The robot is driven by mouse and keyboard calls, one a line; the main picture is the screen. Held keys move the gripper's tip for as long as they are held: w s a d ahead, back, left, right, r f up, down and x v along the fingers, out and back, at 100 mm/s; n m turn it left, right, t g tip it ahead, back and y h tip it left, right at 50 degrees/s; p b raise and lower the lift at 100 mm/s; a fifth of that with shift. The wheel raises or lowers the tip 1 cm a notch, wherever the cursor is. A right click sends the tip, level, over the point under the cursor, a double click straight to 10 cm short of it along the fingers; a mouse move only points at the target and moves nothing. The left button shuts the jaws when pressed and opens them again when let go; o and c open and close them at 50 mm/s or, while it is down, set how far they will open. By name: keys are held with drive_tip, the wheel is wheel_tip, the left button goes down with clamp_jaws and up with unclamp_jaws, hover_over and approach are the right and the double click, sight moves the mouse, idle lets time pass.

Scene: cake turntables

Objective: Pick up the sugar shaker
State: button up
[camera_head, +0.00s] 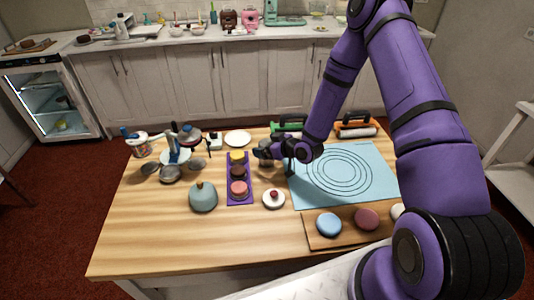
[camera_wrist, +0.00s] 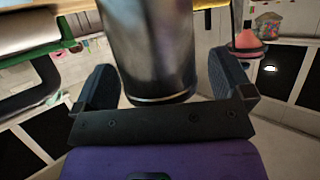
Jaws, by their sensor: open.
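The sugar shaker (camera_wrist: 150,45) is a dark, shiny metal cylinder that fills the upper middle of the wrist view. My gripper (camera_wrist: 165,80) is open, with one dark finger on each side of the shaker. A gap shows beside the right finger; I cannot tell whether the left finger touches. In the head view my gripper (camera_head: 272,153) is at the far middle of the wooden table, at the shaker (camera_head: 265,145), which is small and partly hidden there.
A purple tray (camera_head: 231,197) with small cakes lies left of my gripper. A blue mat (camera_head: 375,187) lies to the right. A teal domed item (camera_head: 203,197), a white dish (camera_head: 274,202) and a wooden board (camera_head: 345,236) stand nearer. A white plate (camera_head: 238,138) is behind.

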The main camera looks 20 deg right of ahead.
drive_tip(key=c, duration=1.1)
drive_tip(key=shift+c, duration=0.2)
drive_tip(key=shift+r, duration=0.15)
